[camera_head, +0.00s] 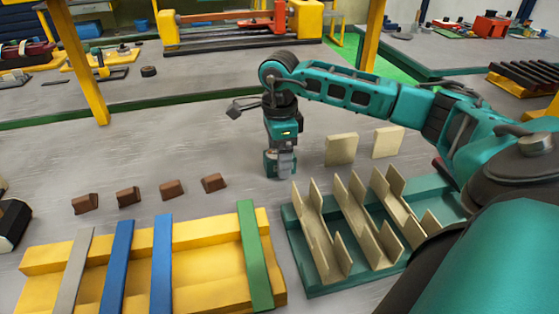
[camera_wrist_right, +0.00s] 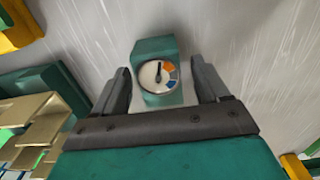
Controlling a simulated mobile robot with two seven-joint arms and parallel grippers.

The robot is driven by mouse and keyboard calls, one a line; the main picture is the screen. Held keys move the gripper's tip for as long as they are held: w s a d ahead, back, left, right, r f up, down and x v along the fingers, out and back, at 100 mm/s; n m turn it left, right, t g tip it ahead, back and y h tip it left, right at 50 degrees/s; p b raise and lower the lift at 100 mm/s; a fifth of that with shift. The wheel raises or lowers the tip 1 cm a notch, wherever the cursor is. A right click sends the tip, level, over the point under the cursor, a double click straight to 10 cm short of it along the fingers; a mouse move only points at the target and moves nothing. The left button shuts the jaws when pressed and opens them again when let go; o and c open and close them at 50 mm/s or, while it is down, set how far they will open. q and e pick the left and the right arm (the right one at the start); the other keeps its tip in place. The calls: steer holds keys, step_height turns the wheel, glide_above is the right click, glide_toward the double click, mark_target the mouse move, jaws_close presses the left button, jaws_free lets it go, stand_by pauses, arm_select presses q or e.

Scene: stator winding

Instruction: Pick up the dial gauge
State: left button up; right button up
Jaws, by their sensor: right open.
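The dial gauge (camera_wrist_right: 158,75) is a small teal block with a round white face, a dark needle and orange and blue marks. In the right wrist view it stands between the two dark fingers of my right gripper (camera_wrist_right: 162,85), with a gap on each side. My right gripper is open and points down. In the head view the right gripper (camera_head: 280,160) is low over the grey table, and the teal gauge (camera_head: 268,164) shows partly behind its fingers. My left gripper is not clearly in view.
A teal tray (camera_head: 290,220) with several bent beige liners stands front right, close to the gripper. A yellow tray (camera_head: 205,287) with coloured strips is front left. Several brown blocks (camera_head: 170,188) lie left of the gripper. Two beige plates (camera_head: 341,149) stand to the right.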

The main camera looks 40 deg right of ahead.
steer(key=shift+f, duration=0.5)
steer(key=c, duration=1)
